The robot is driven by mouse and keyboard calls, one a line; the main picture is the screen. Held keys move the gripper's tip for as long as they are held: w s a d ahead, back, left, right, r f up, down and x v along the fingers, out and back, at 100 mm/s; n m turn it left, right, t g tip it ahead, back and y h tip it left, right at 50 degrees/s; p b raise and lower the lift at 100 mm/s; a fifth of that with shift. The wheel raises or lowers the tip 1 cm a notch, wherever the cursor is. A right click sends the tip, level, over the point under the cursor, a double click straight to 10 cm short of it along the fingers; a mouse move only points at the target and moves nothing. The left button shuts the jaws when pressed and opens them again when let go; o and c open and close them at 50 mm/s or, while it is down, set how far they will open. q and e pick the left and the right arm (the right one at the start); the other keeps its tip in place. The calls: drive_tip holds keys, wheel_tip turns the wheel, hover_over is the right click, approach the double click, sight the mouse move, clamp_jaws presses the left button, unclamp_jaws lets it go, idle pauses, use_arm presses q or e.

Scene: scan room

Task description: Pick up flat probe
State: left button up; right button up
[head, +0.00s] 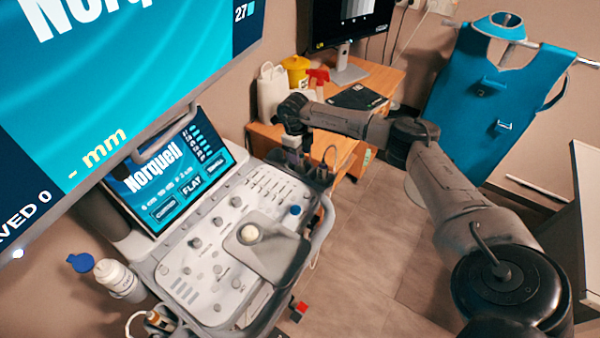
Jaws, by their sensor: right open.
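My right arm reaches in from the right. Its gripper (293,156) points down over the right rear edge of the ultrasound console (205,262) and is open, though its fingertips are small and partly lost among dark parts. Several dark probe-like items (318,173) stand in holders just right of the gripper, with thin cables looping up. I cannot tell which one is the flat probe, or whether the gripper touches any. The console's tilted touch screen (165,180) shows a button reading FLAT. My left gripper is not in view.
A large monitor (120,80) overhangs the left. A white bottle (118,280) stands at the console's left edge. A wooden desk (385,80) behind holds a white jug (272,92), a yellow container (296,70) and a red-topped spray bottle (318,78). A blue apron (495,100) hangs right. Floor is clear between.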

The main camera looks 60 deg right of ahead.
drive_tip(key=shift+f, duration=0.7)
clamp_jaws()
drive_tip(key=shift+r, duration=0.1)
